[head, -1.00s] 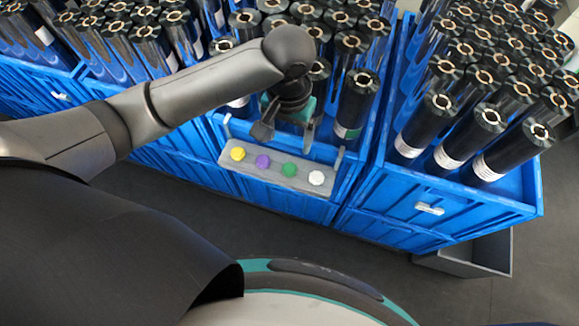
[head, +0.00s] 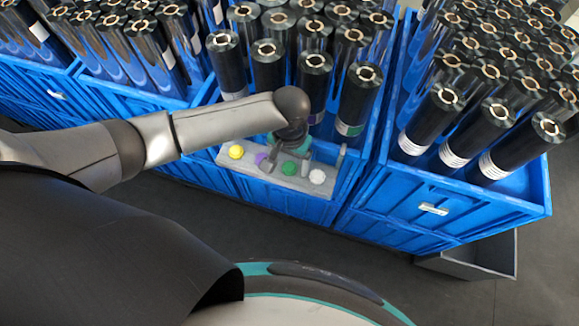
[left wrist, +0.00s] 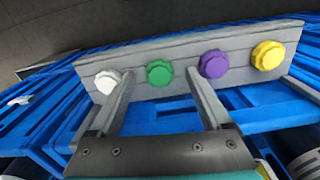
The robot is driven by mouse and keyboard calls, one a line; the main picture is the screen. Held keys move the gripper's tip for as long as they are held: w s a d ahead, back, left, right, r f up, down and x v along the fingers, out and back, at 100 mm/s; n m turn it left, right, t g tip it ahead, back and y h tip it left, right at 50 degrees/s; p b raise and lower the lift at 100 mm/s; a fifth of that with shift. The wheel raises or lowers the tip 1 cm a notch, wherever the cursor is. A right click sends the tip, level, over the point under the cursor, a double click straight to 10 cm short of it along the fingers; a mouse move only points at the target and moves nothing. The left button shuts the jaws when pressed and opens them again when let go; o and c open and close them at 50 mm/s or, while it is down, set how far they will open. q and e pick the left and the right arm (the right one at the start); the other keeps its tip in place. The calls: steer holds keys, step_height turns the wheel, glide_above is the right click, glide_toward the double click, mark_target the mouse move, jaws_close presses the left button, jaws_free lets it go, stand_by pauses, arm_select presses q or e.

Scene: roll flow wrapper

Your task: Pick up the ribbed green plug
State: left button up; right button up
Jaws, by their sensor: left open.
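The ribbed green plug (head: 290,168) sits on a grey shelf (head: 232,168) on the front of a blue crate, between a purple plug (head: 261,158) and a white plug (head: 317,177). My left gripper (head: 287,166) is open over the shelf at the green plug. In the left wrist view the green plug (left wrist: 159,73) lies between and just beyond the two fingers of my left gripper (left wrist: 163,75), whose tips reach toward the white plug (left wrist: 107,81) and the purple plug (left wrist: 214,64). No contact with the green plug is visible. My right gripper is out of view.
A yellow plug (head: 236,152) is at the shelf's left end. Blue crates (head: 400,205) full of upright black film rolls (head: 357,98) stand behind and beside the shelf. A grey bin (head: 470,262) is on the floor at right. The floor in front is clear.

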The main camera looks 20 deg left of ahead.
arm_select(q)
steer(key=shift+f, duration=0.2)
jaws_close()
stand_by(0.6)
